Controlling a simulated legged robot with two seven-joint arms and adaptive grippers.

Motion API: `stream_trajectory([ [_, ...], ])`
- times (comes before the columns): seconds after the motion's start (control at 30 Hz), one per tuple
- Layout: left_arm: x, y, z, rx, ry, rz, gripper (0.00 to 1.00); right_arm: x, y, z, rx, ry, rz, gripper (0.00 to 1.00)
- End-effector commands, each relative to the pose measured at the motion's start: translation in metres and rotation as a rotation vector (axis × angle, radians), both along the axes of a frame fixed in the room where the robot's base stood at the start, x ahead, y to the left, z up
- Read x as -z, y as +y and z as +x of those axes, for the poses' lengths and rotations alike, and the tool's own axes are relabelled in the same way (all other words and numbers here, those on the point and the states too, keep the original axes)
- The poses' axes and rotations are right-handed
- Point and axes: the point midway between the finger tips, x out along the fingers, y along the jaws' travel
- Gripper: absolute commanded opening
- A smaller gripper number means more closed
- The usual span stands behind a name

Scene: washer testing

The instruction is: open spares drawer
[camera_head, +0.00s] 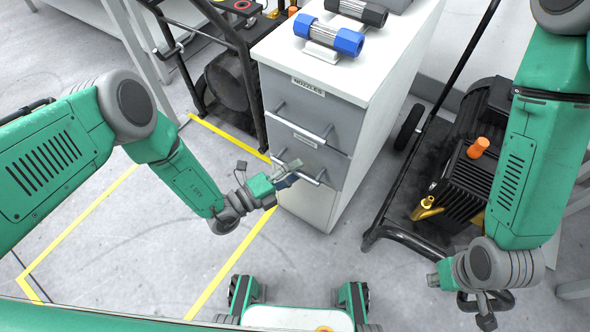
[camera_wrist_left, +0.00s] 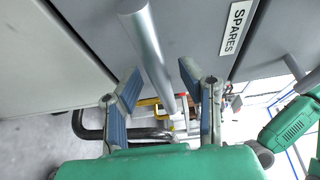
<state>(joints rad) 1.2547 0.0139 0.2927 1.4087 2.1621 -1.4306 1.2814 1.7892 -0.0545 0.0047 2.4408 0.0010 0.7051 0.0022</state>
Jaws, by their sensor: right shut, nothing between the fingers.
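The spares drawer (camera_head: 318,160) is the grey lower drawer of a white cabinet, and its front looks flush. In the left wrist view the SPARES label (camera_wrist_left: 235,27) is at the top right. Its bar handle (camera_head: 312,180) shows in the head view and as a grey bar (camera_wrist_left: 150,50) in the left wrist view. My left gripper (camera_head: 288,173) is at this handle, fingers open, with the bar running between the fingers in the left wrist view (camera_wrist_left: 160,85). Contact cannot be told. My right gripper (camera_head: 486,314) is shut and empty, low at the right, away from the cabinet.
The NOZZLES drawer (camera_head: 285,93) with its own handle is above. A wheeled black machine (camera_head: 465,180) stands right of the cabinet, a dark cart frame (camera_head: 235,55) left.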

Motion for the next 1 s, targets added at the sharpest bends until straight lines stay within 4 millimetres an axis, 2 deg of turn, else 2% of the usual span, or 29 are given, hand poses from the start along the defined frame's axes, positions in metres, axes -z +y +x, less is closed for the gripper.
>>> stream_trajectory([
  [0.07, 0.000, 0.000, 0.000, 0.000, 0.000, 0.000, 0.34, 0.000, 0.000, 0.000, 0.000, 0.000, 0.000, 0.00],
  [0.1, 0.000, 0.000, 0.000, 0.000, 0.000, 0.000, 0.27, 0.000, 0.000, 0.000, 0.000, 0.000, 0.000, 0.00],
  [0.17, 0.000, 0.000, 0.000, 0.000, 0.000, 0.000, 0.06, 0.000, 0.000, 0.000, 0.000, 0.000, 0.000, 0.00],
  [0.2, 0.000, 0.000, 0.000, 0.000, 0.000, 0.000, 0.00, 0.000, 0.000, 0.000, 0.000, 0.000, 0.000, 0.00],
  [0.47, 0.001, 0.001, -0.001, -0.001, 0.003, 0.002, 0.00, 0.000, 0.000, 0.000, 0.000, 0.000, 0.000, 0.00],
  [0.67, 0.001, 0.008, -0.010, -0.004, 0.005, 0.001, 0.00, -0.003, 0.000, 0.000, 0.000, 0.000, 0.000, 0.00],
  [1.0, 0.002, 0.031, -0.049, -0.005, 0.010, 0.003, 0.00, -0.013, 0.000, 0.000, 0.000, 0.000, 0.000, 0.00],
])
